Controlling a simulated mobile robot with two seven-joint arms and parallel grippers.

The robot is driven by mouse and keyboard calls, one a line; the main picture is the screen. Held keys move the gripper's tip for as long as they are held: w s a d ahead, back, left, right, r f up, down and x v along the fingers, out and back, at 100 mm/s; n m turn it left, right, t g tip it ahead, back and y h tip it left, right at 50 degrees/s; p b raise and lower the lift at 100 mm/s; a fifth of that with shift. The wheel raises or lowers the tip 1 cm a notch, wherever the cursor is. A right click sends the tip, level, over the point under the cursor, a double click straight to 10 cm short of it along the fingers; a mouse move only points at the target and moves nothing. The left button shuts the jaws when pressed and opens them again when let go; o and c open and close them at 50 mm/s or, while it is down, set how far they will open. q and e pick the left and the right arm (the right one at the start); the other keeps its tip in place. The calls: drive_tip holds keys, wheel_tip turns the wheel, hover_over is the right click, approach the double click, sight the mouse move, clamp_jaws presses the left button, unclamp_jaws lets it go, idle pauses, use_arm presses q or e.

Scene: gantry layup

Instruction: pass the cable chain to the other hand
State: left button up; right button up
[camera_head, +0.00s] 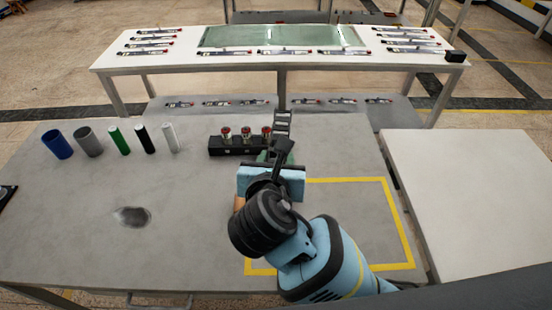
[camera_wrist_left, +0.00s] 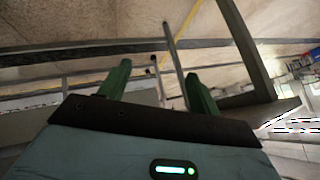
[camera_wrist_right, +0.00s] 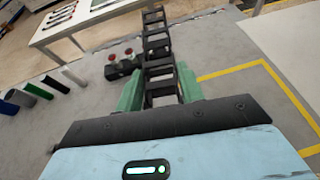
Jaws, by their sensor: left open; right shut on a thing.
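The black cable chain (camera_wrist_right: 155,45) is a row of open links. My right gripper (camera_wrist_right: 160,90) is shut on it, with a green finger on each side of the lower links. The chain extends away beyond the fingertips. In the head view the chain (camera_head: 283,122) rises past my right gripper, above the grey table; the wrist partly hides its lower end. My left gripper (camera_wrist_left: 158,85) shows only in its own wrist view. Its green fingers are wide apart with nothing between them, and it is away from the chain.
A black block with several red-topped parts (camera_head: 240,143) stands on the grey table (camera_head: 60,220) by the chain. Several cylinders (camera_head: 88,142) stand at left. A yellow outline (camera_head: 400,225) marks the table's right part. A white table (camera_head: 120,60) stands behind; a pale surface (camera_head: 470,190) lies right.

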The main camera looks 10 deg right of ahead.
use_arm(q)
drive_tip(key=s+d+r+h, duration=0.1)
drive_tip(key=s+d+h, duration=0.1)
drive_tip(key=d, duration=1.1)
drive_tip(key=s+d+t+h, duration=0.1)
drive_tip(key=s+d+h, duration=0.2)
drive_tip(key=d, duration=1.1)
drive_tip(key=shift+s+r+m+h, duration=0.15)
drive_tip(key=shift+r+m+h, duration=0.2)
drive_tip(key=shift+h, duration=0.15)
